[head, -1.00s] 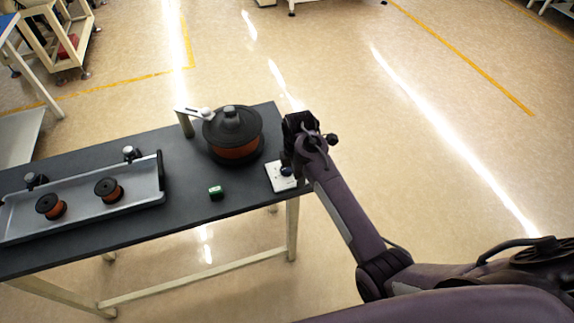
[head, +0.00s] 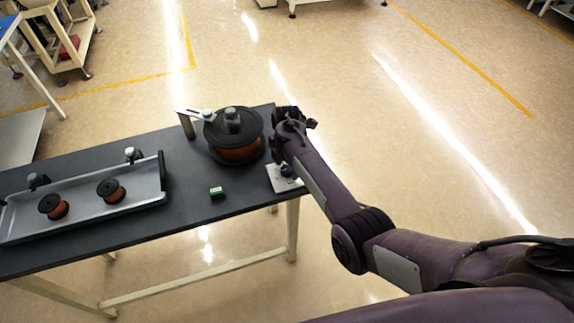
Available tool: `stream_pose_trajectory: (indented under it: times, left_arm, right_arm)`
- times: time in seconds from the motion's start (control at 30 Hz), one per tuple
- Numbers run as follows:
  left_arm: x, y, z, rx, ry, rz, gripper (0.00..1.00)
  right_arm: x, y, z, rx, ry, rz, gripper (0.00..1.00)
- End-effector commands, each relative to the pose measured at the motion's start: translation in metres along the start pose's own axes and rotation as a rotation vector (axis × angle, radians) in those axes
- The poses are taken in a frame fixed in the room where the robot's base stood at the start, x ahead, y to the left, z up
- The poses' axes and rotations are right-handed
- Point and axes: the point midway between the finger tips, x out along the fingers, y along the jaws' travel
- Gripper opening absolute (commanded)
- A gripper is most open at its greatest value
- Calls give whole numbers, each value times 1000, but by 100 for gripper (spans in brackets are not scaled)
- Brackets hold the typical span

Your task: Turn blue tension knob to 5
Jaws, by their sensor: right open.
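The blue tension knob (head: 287,170) is a small dark blue round knob on a white plate (head: 284,186) at the right end of the dark table. Its pointer and the scale markings are too small to read. My right gripper (head: 276,152) is open, just behind and to the left of the knob, and appears apart from it. My right forearm passes close by the knob on its right side. The fingertips are dark and partly hidden by the wrist. My left gripper is out of view.
A large copper-coloured spool (head: 237,154) with dark flanges stands left of the gripper, beside a white arm on a post (head: 187,124). A grey tray (head: 85,208) holds two small spools at left.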

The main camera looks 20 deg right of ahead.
Motion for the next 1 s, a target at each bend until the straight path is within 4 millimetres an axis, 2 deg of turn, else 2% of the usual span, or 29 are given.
stream_pose_trajectory:
  times: [0.27,0.63,1.0]
  left_arm:
    - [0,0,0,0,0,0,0]
    - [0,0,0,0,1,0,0]
    - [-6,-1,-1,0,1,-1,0]
  right_arm:
    - [3,0,0,0,0,0,57]
    - [3,0,0,1,0,0,13]
    - [1,0,0,69,-1,1,13]
